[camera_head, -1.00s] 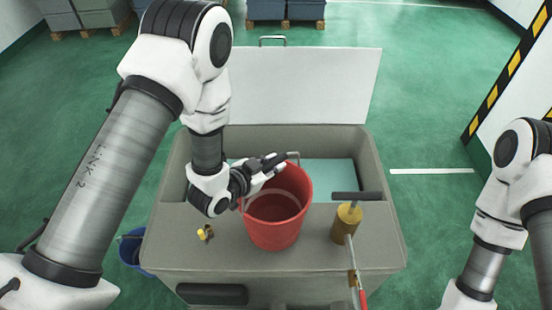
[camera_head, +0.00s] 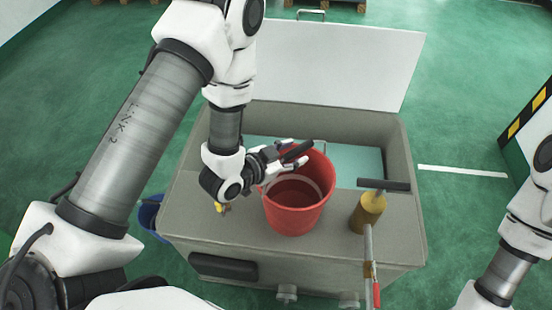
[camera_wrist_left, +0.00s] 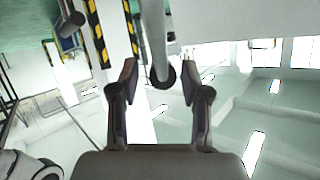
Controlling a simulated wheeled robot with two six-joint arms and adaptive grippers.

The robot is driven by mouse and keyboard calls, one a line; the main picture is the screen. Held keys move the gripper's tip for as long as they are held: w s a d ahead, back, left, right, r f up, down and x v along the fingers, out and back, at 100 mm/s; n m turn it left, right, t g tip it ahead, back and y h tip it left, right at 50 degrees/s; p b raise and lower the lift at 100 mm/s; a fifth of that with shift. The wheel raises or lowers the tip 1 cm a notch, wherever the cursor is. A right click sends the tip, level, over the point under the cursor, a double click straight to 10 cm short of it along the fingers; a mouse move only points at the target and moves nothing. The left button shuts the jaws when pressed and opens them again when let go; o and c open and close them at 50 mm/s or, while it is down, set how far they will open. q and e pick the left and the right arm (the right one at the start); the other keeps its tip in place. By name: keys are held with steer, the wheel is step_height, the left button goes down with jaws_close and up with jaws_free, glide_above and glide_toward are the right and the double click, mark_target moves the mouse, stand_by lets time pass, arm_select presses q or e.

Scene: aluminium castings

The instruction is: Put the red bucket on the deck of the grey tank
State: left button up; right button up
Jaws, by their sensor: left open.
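The red bucket (camera_head: 297,218) stands upright on the front deck of the grey tank (camera_head: 190,200), left of the brass cylinder. A pale arc, perhaps its handle, shows inside it.
A brass cylinder (camera_head: 369,212) with a dark T-handle stands on the deck right of the bucket. A small yellow fitting (camera_head: 221,208) is to its left. The tank's white lid (camera_head: 335,60) stands open behind. A blue bucket (camera_head: 150,216) is on the floor at left.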

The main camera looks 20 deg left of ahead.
arm_select(q)
steer(key=v, duration=0.4)
steer(key=shift+s+a+r, duration=0.1)
steer(key=shift+s+r, duration=0.15)
steer(key=shift+r, duration=0.05)
steer(key=s+a+f+n+g+y+p, duration=0.2)
steer(key=s+f+g, duration=0.4)
steer(key=s, duration=0.4)
steer(key=s+a+f+n+g+y+p, duration=0.3)
steer(key=s+a+f+n+g+p, duration=0.2)
steer(key=s, duration=0.6)
step_height(320, 180, down, 3)
steer(key=shift+s+r+n+g+y, duration=0.15)
steer(key=shift+s+n+g+y, duration=0.15)
steer(key=shift+n+g, duration=0.3)
steer(key=shift+a, duration=0.2)
